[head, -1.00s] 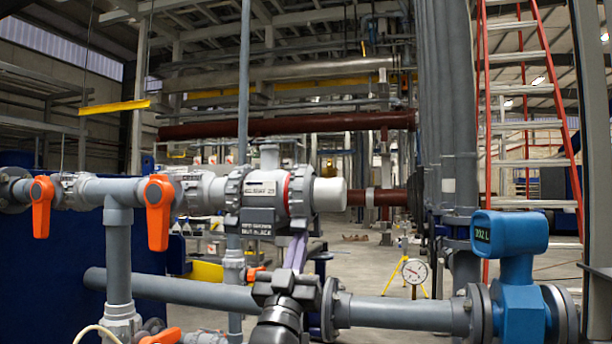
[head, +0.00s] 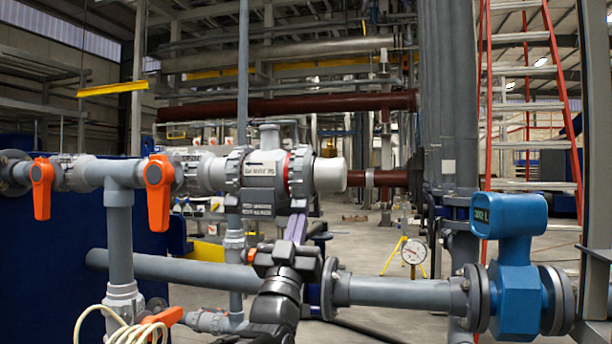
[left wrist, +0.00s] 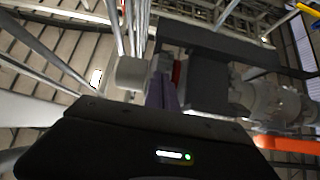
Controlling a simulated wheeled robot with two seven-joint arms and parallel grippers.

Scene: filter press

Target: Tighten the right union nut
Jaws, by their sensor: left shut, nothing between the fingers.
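A grey valve (head: 262,173) sits in the upper pipe line in the head view. Its right union nut (head: 299,172) is a dark grey ribbed ring just right of a thin red band. A white pipe end (head: 330,175) comes out of the nut to the right. My left gripper (head: 298,215) points up from below, its purple fingers shut and empty just under the nut. I cannot tell whether they touch it. In the left wrist view the purple fingers (left wrist: 162,92) stand close to the white pipe end (left wrist: 130,73). My right gripper is not in view.
The left union nut (head: 236,170) and orange-handled valves (head: 159,190) are to the left. A lower grey pipe (head: 400,292) passes beside my left gripper to a blue flow meter (head: 515,275). A dial gauge (head: 414,251) stands behind.

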